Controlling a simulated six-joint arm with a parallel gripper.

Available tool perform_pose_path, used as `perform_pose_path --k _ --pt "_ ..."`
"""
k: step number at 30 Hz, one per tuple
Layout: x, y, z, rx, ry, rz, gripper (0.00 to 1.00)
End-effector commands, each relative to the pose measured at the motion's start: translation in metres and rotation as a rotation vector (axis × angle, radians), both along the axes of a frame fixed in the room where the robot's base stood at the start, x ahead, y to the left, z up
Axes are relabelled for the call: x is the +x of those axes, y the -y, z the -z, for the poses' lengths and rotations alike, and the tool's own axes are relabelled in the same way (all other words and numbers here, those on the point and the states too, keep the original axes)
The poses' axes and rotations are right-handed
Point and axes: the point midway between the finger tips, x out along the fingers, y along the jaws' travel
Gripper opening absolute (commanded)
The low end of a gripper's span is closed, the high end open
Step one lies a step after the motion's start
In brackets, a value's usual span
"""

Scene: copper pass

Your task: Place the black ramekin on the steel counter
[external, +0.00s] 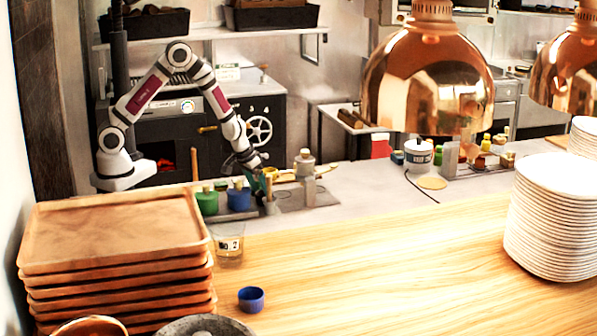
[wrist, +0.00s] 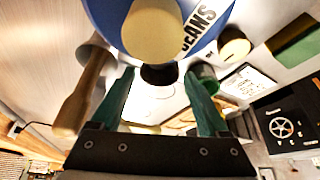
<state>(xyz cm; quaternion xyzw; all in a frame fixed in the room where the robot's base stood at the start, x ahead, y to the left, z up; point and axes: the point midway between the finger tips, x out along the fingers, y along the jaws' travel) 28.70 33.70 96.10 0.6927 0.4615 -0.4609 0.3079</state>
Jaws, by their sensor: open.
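In the wrist view a small dark round thing (wrist: 160,76), which looks like the black ramekin, shows between the green fingers of my gripper (wrist: 160,88), partly hidden behind a blue can. My gripper is open, and I cannot tell whether the fingers touch it. In the external view my gripper (external: 262,178) is low over the back counter, among small containers. I cannot pick out the black ramekin there. The grey steel counter (external: 375,208) runs behind the wooden counter, with a clear stretch right of my gripper.
The blue BEANS can (wrist: 205,22) and a wooden-handled tool (wrist: 80,95) are close to the fingers. A green container (external: 207,203) and a blue one (external: 239,200) stand left of my gripper. A blue cup (external: 251,299) and stacked trays (external: 115,235) are in front. Copper lamps (external: 428,85) hang right.

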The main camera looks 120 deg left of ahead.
Motion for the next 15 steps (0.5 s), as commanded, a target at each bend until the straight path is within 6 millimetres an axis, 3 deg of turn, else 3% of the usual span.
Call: perform_pose_path --k 9,15 --pt "-0.01 0.026 -0.069 0.001 0.005 0.002 0.78" --pt "-0.015 0.036 -0.091 0.0 0.001 0.003 0.78"
